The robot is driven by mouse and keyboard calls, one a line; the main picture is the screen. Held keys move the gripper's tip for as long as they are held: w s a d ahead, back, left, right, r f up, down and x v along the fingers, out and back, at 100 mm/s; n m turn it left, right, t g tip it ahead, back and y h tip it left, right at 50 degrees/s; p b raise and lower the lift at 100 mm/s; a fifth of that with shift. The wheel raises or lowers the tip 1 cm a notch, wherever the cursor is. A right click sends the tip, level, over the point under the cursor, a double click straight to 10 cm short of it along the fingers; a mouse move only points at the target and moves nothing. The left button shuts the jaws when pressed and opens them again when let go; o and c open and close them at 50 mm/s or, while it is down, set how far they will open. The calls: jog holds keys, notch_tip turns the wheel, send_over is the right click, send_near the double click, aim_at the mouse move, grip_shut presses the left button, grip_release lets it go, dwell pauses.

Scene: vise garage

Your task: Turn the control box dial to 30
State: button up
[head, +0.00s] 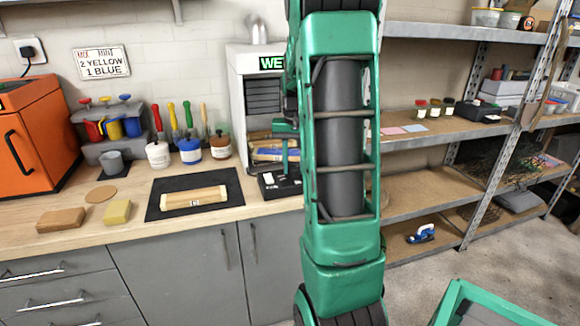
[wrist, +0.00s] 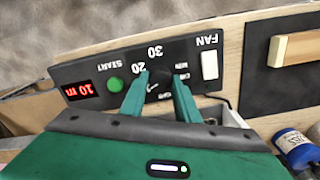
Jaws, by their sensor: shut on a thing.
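The black control box (wrist: 87,73) appears upside down in the wrist view. It has a red display (wrist: 79,90) reading "10 m", a green START button (wrist: 115,84) and a white FAN switch (wrist: 209,65). Its dial (wrist: 158,86) sits between my two green fingers, with 20, 30, OFF and MIN printed around it. My gripper (wrist: 160,78) is shut on the dial, one finger on each side. A pale mark shows on the dial, partly hidden. In the head view the control box (head: 283,190) lies on the bench edge, partly behind my arm.
A black mat (head: 225,182) with a wooden block (head: 194,197) on it lies left of the box. Several paint jars and brushes stand behind the mat. A grey cabinet (head: 240,80) with a lit "WE" sign stands behind the box. Shelves (head: 430,130) fill the right.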

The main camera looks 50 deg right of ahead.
aim_at(293, 167)
jog(key=m, duration=0.6)
jog(key=shift+w+a, duration=0.15)
jog(key=shift+a, duration=0.1)
jog(key=m, duration=0.5)
jog(key=shift+m, duration=0.3)
jog(key=m, duration=0.6)
jog(key=shift+d, duration=0.1)
jog(key=shift+d+m, duration=0.1)
jog(key=shift+m, duration=2.6)
jog(key=o, duration=1)
jog(key=shift+o, duration=0.2)
jog(key=shift+r, duration=0.1)
notch_tip(293, 167, up, 11)
jog(key=shift+f, duration=0.2)
